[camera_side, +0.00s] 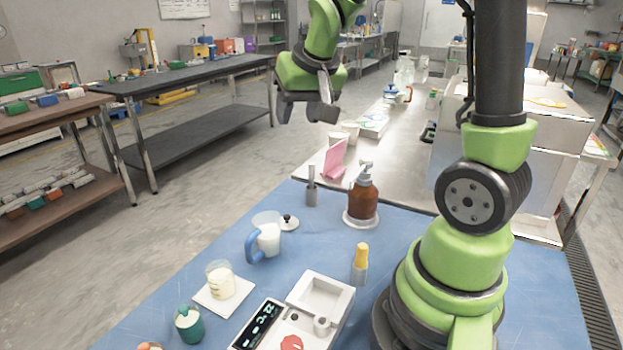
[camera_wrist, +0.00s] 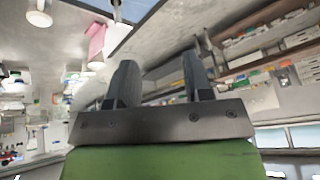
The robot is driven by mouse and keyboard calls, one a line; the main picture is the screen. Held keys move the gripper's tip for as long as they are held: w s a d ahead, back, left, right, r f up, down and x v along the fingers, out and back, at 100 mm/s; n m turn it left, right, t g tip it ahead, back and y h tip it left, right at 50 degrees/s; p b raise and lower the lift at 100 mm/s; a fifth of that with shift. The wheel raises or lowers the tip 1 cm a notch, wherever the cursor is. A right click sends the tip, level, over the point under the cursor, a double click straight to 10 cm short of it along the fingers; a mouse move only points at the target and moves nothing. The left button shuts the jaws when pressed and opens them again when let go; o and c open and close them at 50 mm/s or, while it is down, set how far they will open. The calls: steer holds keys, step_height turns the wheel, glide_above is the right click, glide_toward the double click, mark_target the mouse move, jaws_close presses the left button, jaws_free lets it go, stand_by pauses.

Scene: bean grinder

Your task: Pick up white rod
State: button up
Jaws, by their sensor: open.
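No thing in view is clearly a white rod. A slim grey holder (camera_side: 312,188) with a thin upright stem stands at the far left edge of the blue table; whether the stem is the rod, I cannot tell. My gripper (camera_side: 305,108) is raised in the air, above and beyond the blue table's far edge, well apart from the holder. In the wrist view, my gripper (camera_wrist: 160,78) has its two fingers spread with nothing between them.
On the blue table (camera_side: 210,252) stand a brown pump bottle (camera_side: 363,198), a blue-handled jug (camera_side: 265,240), a beaker (camera_side: 219,282) on a white pad, a yellow-topped tool (camera_side: 360,264) and a device with a display (camera_side: 262,322). A pink stand (camera_side: 335,160) is behind.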

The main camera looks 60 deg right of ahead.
steer(key=m+g+h, duration=0.1)
glide_toward(311, 174)
steer(key=shift+g, duration=0.3)
steer(key=x, duration=0.3)
steer(key=w+x, duration=0.1)
steer(key=x, duration=0.1)
steer(key=shift+w+d, duration=0.1)
steer(key=shift+d, duration=0.3)
steer(key=shift+x, duration=2.8)
steer(key=shift+d, duration=0.1)
jaws_close()
